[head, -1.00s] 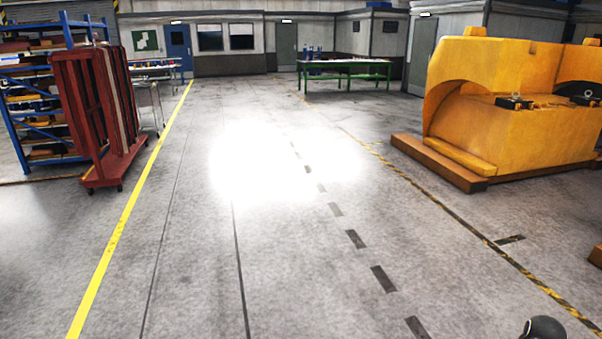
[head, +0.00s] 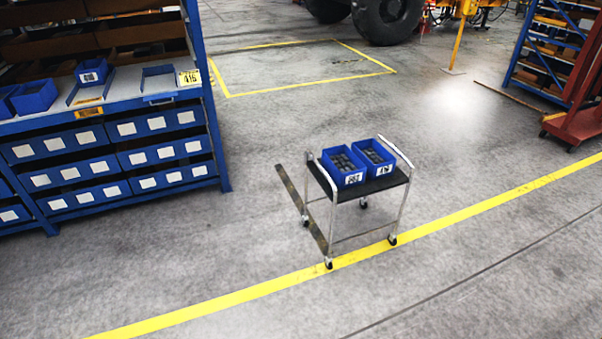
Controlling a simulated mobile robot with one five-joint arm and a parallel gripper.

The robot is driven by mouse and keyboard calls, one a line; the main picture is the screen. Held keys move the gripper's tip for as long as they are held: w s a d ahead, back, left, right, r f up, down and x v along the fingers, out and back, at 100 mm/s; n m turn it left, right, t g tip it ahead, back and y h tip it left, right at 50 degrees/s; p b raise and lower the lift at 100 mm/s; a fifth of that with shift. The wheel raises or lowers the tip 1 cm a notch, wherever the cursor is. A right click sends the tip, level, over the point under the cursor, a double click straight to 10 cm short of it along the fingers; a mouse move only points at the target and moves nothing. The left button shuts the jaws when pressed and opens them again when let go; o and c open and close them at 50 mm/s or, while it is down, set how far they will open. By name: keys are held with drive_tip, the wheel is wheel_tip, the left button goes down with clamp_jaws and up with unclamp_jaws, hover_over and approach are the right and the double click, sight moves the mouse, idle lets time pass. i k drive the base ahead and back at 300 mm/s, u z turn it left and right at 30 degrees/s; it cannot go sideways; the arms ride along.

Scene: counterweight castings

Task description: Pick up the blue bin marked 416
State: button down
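Two blue bins stand side by side on a small wheeled cart in the middle of the head view. The left bin (head: 352,180) and the right bin (head: 383,169) both hold dark grey pieces and carry white front labels. The labels are too small to read surely, so I cannot tell which bin is 416. A yellow tag (head: 190,77), which seems to read 416, is on the shelf rack at the left, beside an empty blue slot frame (head: 158,83). My gripper is not in view.
The cart (head: 329,183) has a black top and metal handles, and stands at a yellow floor line (head: 232,300). The blue rack (head: 218,150) at left holds other blue bins (head: 36,97). A red trolley (head: 577,122) is at far right.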

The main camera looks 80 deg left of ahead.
sight(372, 158)
drive_tip(key=u, duration=2.8)
drive_tip(key=i, duration=0.3)
drive_tip(key=z, duration=0.6)
drive_tip(key=i, duration=0.65)
drive_tip(key=u, duration=0.15)
drive_tip(key=k, duration=0.85)
drive_tip(key=z, duration=0.2)
drive_tip(key=i, duration=0.9)
drive_tip(key=u, duration=0.1)
